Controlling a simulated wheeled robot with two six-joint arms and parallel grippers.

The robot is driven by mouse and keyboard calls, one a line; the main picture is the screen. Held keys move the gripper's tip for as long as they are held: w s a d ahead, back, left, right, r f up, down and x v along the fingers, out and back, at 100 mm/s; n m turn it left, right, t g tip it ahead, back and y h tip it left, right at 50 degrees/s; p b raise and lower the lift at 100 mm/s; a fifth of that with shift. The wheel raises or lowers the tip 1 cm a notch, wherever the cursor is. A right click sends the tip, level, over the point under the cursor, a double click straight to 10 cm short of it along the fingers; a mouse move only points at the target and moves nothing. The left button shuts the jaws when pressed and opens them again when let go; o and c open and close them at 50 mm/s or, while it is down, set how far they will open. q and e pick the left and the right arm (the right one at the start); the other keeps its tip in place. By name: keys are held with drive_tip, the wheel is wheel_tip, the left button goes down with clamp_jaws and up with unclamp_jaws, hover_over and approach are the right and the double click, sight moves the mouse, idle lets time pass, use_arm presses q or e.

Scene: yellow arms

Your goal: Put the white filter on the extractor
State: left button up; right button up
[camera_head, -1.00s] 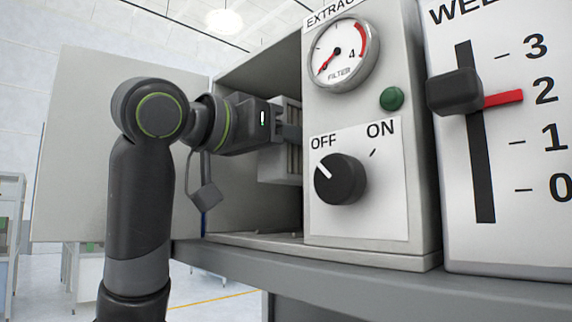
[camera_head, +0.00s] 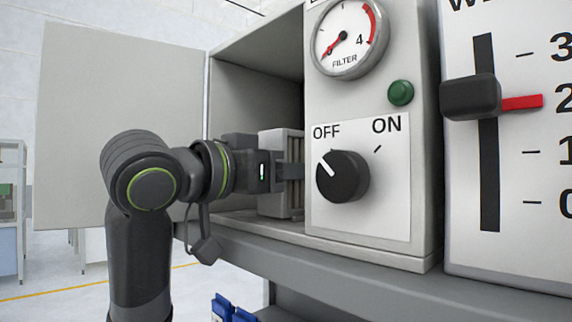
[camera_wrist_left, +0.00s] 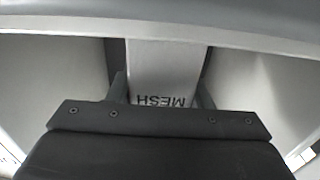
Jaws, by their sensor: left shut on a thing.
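The extractor (camera_head: 415,225) is a light grey cabinet with a dial, knob and green lamp on its front. Its left side is an open compartment (camera_head: 255,85). My left gripper (camera_head: 291,172) reaches into this compartment from the left and is shut on a pale, ribbed filter block (camera_head: 275,204). The filter's underside is low, close to the compartment floor; I cannot tell whether it touches. In the left wrist view the filter (camera_wrist_left: 160,65) is a pale block marked MESH, upside down, between the two fingers (camera_wrist_left: 160,93). My right gripper is not in view.
The compartment's door (camera_head: 120,130) stands open at the left. A slider panel (camera_head: 520,180) stands at the right. Blue items (camera_head: 232,308) lie below the grey shelf.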

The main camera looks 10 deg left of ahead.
use_arm(q)
drive_tip(key=o, duration=0.6)
drive_tip(key=shift+f, duration=0.2)
drive_tip(key=o, duration=0.5)
drive_tip(key=shift+c, duration=0.2)
drive_tip(key=shift+r, duration=0.1)
